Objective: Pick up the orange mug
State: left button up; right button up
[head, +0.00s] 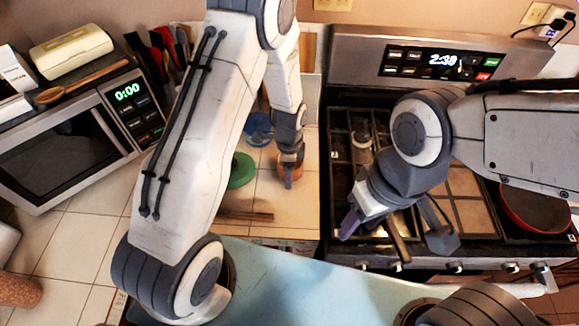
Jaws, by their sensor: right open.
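An orange, rounded thing, likely the orange mug (296,167), stands on the tiled counter left of the stove. My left gripper (288,182) is right at it and covers much of it. I cannot tell whether its fingers are open or shut, or whether they touch it. My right gripper (397,232) is open over the front of the stove, its fingers spread apart. A brown bar, perhaps a handle, shows between them.
A green round item (241,170), a blue one (258,128) and a wooden stick (245,215) lie on the counter. The stove (345,55) is on the right with a red-rimmed pan (535,207). A microwave (62,150) stands left.

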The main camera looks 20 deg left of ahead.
pick_arm(q)
jog(key=f, duration=0.1)
jog(key=f+p, duration=0.1)
jog(key=f, duration=0.1)
jog(key=shift+s+f, duration=0.1)
jog(key=shift+s, duration=0.2)
jog(key=shift+f, duration=0.5)
grip_shut()
